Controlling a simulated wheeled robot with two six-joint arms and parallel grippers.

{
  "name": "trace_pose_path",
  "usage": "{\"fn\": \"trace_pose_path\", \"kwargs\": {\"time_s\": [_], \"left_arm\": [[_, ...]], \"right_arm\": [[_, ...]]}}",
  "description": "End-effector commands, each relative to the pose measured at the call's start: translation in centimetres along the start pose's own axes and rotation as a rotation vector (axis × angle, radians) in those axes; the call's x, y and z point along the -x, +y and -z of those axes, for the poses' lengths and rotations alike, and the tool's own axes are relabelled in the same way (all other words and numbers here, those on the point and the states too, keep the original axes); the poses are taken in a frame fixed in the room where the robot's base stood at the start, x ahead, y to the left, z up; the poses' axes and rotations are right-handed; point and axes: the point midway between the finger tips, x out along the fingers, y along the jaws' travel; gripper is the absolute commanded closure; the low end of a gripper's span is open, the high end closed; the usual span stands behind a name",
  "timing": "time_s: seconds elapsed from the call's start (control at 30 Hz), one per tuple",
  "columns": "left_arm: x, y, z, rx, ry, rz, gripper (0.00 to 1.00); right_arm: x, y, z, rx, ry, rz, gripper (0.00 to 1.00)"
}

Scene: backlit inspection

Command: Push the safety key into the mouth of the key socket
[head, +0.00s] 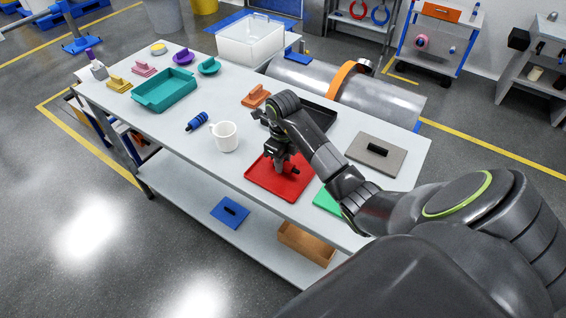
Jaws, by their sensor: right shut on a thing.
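My right gripper (281,166) points down over the red tray (262,182) near the table's front right. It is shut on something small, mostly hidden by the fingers. I cannot tell whether this is the safety key, nor whether it touches the tray. A small dark part shows beside the fingers at the right. I cannot pick out the key socket for certain; it may be hidden behind my gripper and arm. My left gripper is not in view.
A white mug (226,137) and a blue roller-like thing (197,121) are left of my gripper. A black tray (318,112) lies behind my arm, a grey plate (362,150) with a black handle to the right. A teal tray (166,90) stands farther left. The table (205,168) is bare in front of the mug.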

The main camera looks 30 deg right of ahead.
Motion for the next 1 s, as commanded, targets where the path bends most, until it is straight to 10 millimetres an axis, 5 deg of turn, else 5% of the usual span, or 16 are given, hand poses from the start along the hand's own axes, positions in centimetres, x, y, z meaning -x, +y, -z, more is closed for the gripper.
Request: {"fn": "trace_pose_path", "kwargs": {"time_s": [0.13,0.6,1.0], "left_arm": [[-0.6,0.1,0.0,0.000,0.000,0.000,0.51],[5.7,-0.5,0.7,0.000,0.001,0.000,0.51],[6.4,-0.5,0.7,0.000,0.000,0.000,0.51]], "right_arm": [[1.8,-0.1,-0.1,0.002,-0.005,0.004,0.97],[8.7,0.0,0.0,0.000,-0.001,0.000,0.97],[9.4,0.0,0.0,0.000,-0.001,0.000,0.97]]}}
